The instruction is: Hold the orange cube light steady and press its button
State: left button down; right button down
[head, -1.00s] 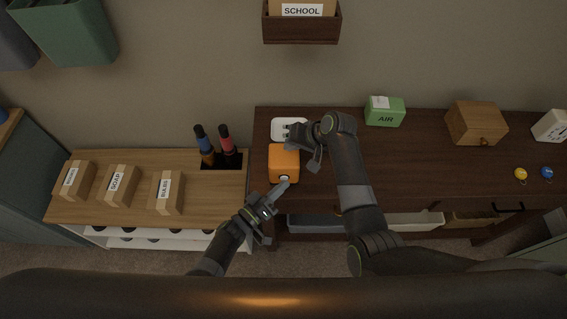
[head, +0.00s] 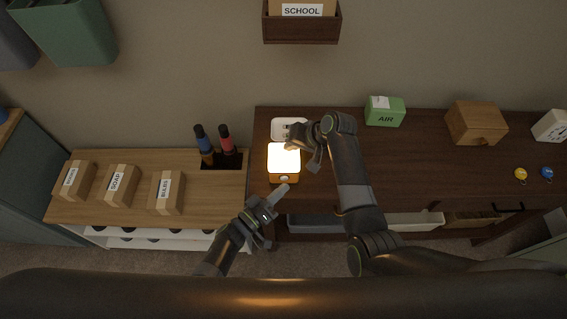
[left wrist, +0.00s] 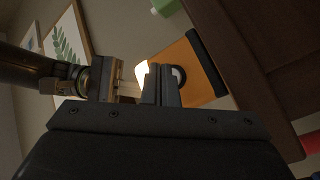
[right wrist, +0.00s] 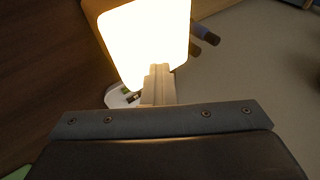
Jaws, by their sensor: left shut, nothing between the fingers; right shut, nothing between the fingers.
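The orange cube light (head: 283,157) stands on the dark wood desk, its top panel glowing bright white-yellow. Its round pale button (head: 284,178) is on the front face, also seen in the left wrist view (left wrist: 179,74). My left gripper (head: 285,187) is shut and empty, its tips just in front of the button; I cannot tell whether they touch. My right gripper (head: 291,146) is shut and empty at the light's back right upper edge. In the right wrist view its fingertips (right wrist: 159,72) overlap the edge of the glowing panel (right wrist: 148,35); contact is unclear.
A white socket-like plate (head: 280,128) lies behind the light. A green AIR box (head: 385,112), a wooden box (head: 477,124) and small yellow and blue items stand to the right. Labelled cartons (head: 121,184) and two bottles stand on the left shelf. The mid-right desk is clear.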

jog(key=shift+s+d+f, duration=0.1)
jog(key=shift+s+f, duration=0.1)
jog(key=shift+f, duration=0.1)
pick_arm(q)
jog(key=s, duration=0.6)
dwell(0.4)
